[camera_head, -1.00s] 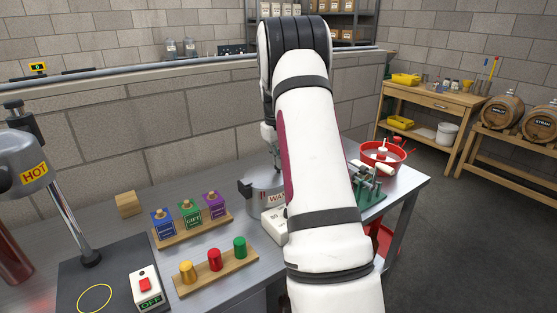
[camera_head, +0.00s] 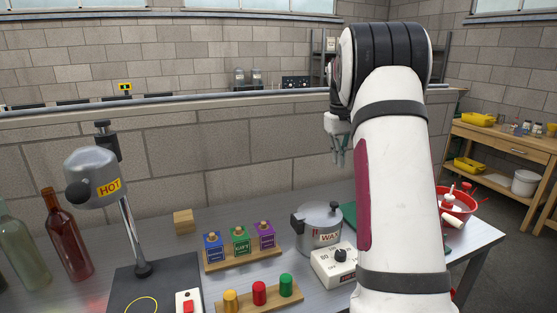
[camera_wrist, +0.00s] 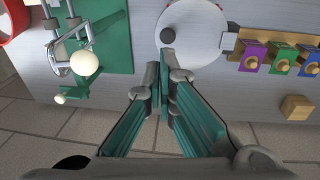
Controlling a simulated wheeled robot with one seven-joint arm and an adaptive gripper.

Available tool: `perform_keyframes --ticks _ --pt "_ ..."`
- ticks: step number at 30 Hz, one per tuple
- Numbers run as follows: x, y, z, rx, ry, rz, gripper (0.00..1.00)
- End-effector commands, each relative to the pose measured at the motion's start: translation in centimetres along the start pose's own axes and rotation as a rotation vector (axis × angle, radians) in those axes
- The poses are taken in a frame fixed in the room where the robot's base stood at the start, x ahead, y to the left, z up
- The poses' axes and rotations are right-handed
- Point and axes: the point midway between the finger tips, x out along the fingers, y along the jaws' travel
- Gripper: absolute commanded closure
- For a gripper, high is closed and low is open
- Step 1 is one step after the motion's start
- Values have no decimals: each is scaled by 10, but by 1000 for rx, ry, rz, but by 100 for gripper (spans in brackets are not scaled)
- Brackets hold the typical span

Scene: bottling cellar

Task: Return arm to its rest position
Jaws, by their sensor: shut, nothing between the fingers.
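My gripper (camera_head: 340,150) hangs in the air above the back of the metal bench, to the left of my white arm. In the wrist view its two green-lined fingers (camera_wrist: 161,75) are shut together with nothing between them. Below it stands the metal wax pot (camera_head: 318,228), whose round lid with a dark knob also shows in the wrist view (camera_wrist: 192,35). The gripper is apart from the pot. My arm hides part of the bench behind it.
A white dial box (camera_head: 336,265) stands before the pot. A heat tool (camera_head: 95,178) and bottles (camera_head: 66,235) are at left. A green-based device (camera_wrist: 110,45) and red bowl (camera_head: 460,203) are at right.

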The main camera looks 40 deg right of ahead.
Motion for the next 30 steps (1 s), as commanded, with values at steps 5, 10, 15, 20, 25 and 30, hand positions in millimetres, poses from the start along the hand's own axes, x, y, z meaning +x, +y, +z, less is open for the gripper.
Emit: perform_keyframes --ticks 5,10,15,20,25,30 --pt "0 0 0 0 0 0 100" --pt "-19 -25 4 -14 23 -2 100" --pt "-63 -90 27 -45 84 -11 100" --pt "-98 -156 65 -79 147 -28 100" --pt "-121 -216 119 -117 211 -52 100" --pt "-128 -265 180 -156 273 -81 100"
